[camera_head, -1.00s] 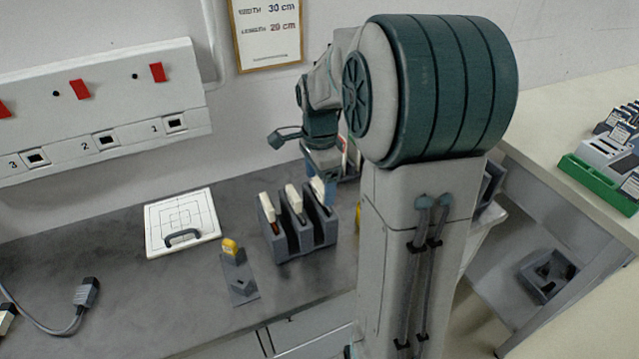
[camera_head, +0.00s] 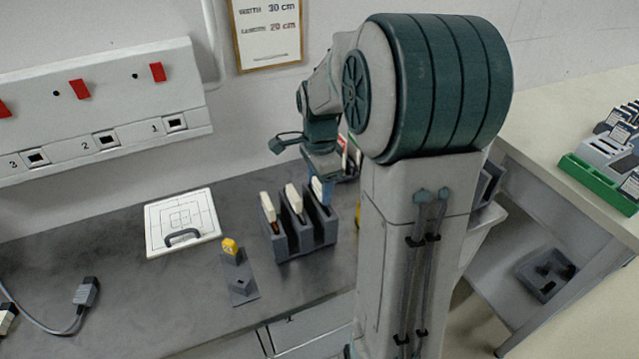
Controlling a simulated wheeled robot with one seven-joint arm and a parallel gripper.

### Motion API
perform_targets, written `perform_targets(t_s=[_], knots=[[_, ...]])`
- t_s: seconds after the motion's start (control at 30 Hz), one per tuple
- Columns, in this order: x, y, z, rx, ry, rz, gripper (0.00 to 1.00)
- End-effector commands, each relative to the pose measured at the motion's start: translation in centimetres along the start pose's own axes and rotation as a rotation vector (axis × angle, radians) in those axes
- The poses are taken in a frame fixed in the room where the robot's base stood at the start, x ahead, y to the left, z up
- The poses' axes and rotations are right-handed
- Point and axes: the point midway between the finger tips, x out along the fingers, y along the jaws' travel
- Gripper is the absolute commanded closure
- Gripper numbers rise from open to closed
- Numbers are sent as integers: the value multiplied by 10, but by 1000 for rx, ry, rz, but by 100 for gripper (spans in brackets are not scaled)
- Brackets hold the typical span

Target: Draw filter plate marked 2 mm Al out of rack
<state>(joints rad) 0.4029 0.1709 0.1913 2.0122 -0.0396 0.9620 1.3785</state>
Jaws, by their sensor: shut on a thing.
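A grey rack (camera_head: 284,247) stands on the dark bench, with upright pale-topped plates in its slots. The left plate (camera_head: 268,207) and the middle plate (camera_head: 293,199) stand clear of my gripper. The right plate (camera_head: 316,189) is right by my jaws. My gripper (camera_head: 326,190) points down at the rack's right, back side, shut on a plate there; its fingertips are small and partly hidden. The markings are too small to read, so I cannot tell which plate is the 2 mm Al one.
A white square panel with a handle (camera_head: 165,220) lies left of the rack. A cable plug (camera_head: 87,291) lies far left. My arm hides the bench at right. A green tray (camera_head: 590,180) sits on the right-hand counter.

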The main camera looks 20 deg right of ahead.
Motion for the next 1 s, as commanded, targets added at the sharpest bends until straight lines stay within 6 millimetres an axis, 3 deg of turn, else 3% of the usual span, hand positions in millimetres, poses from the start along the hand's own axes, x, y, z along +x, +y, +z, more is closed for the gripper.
perform_targets(t_s=[1.0], knots=[[-31, 0, 0, 0, 0, 0, 71]])
